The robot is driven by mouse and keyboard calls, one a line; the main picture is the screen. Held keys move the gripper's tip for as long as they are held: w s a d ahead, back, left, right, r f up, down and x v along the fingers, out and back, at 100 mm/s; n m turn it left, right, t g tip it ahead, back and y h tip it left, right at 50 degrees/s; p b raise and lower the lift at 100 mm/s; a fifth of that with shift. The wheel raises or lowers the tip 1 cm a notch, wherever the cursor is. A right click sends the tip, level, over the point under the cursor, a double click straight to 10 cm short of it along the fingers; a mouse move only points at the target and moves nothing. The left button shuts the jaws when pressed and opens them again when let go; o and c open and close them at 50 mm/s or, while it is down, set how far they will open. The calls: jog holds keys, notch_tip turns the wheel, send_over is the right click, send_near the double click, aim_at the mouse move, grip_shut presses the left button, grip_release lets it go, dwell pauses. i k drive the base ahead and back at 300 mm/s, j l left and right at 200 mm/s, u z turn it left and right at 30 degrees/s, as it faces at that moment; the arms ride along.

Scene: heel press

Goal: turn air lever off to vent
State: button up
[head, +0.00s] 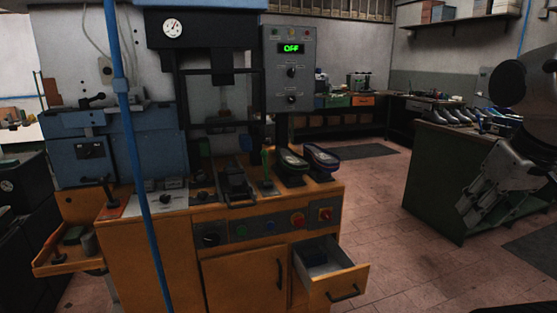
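A small upright lever with a dark knob (108,191) stands on a reddish plate at the left end of the orange bench top. A second dark handle (92,101) lies across the top of the blue machine body, just left of the blue pipe (131,125). I cannot tell for certain which one is the air lever, and no off or vent marking is readable. The silver and black end of my arm with my gripper (472,208) is at the right edge, far from both handles.
The press's control box (290,70) shows green "OFF". A pressure gauge (172,28) is at its upper left. A drawer (331,272) stands open at the cabinet's front right. A green workbench (436,180) with shoes stands at right. Tiled floor between is clear.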

aim_at(103, 181)
jog(key=u, duration=1.45)
jog(key=i+l+u, duration=0.1)
jog(key=l, duration=0.2)
jog(key=i+l+u, duration=0.25)
jog(key=i+l, duration=0.15)
jog(key=l, duration=0.25)
